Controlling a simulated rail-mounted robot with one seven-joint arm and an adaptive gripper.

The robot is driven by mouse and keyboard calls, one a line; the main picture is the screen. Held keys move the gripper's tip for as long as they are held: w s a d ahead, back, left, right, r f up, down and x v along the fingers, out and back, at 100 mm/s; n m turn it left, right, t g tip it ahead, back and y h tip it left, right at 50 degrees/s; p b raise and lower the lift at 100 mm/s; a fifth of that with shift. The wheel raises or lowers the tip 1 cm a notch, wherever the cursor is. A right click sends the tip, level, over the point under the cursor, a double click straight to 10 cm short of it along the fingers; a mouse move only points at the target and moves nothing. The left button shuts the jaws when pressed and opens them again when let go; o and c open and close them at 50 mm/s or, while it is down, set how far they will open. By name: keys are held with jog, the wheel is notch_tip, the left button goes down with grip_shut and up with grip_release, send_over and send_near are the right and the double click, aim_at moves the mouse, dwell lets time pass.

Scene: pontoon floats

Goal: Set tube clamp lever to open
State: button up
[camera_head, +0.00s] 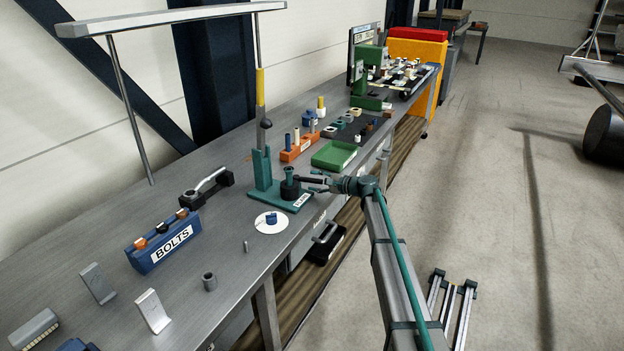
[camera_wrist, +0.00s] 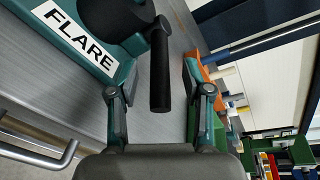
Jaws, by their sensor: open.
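The teal flare station (camera_head: 265,190) stands on the bench, with a dark round clamp body (camera_head: 290,189) on its base. In the wrist view the clamp body (camera_wrist: 112,15) is partly cut off beside the FLARE label (camera_wrist: 80,32). A black lever handle (camera_wrist: 160,75) extends from it, between my gripper's two fingers. My gripper (camera_head: 318,184) is at the right side of the station. In the wrist view its fingers (camera_wrist: 152,88) are open, with visible gaps on both sides of the handle. I cannot tell the handle's exact depth between them.
A green tray (camera_head: 334,154) and an orange tube holder (camera_head: 298,148) stand behind the station. A white disc (camera_head: 271,222) with a blue piece lies in front. A blue BOLTS rack (camera_head: 163,240) and a black block with a metal bar (camera_head: 206,188) are further left.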

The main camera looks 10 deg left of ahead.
jog(key=shift+x, duration=1)
grip_shut()
